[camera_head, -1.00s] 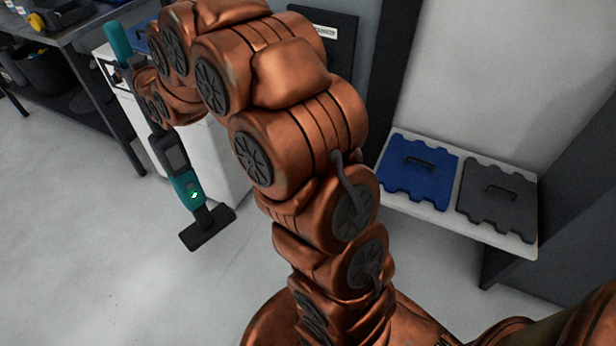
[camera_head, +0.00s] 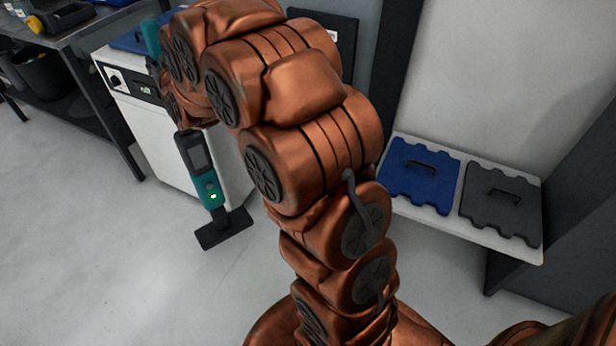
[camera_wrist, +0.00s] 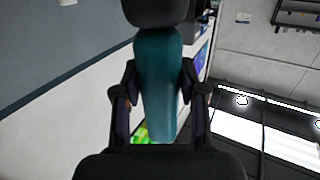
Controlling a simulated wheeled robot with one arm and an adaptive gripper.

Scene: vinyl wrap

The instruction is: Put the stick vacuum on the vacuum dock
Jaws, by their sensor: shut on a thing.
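The stick vacuum (camera_head: 205,178) is teal and black with a small lit green mark and a flat dark floor head. In the head view it hangs upright, its head low over or on the floor; I cannot tell which. My arm hides part of its upper body. In the wrist view its teal handle (camera_wrist: 158,85) stands between the two fingers of my gripper (camera_wrist: 158,100), which is shut on it. The vacuum dock is not clearly identifiable in these frames.
A white cabinet (camera_head: 165,140) with a dial stands behind the vacuum. A dark shelf (camera_head: 85,75) with bins is at the left. A low white bench (camera_head: 450,212) with a blue and a grey panel is at the right. The floor at lower left is clear.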

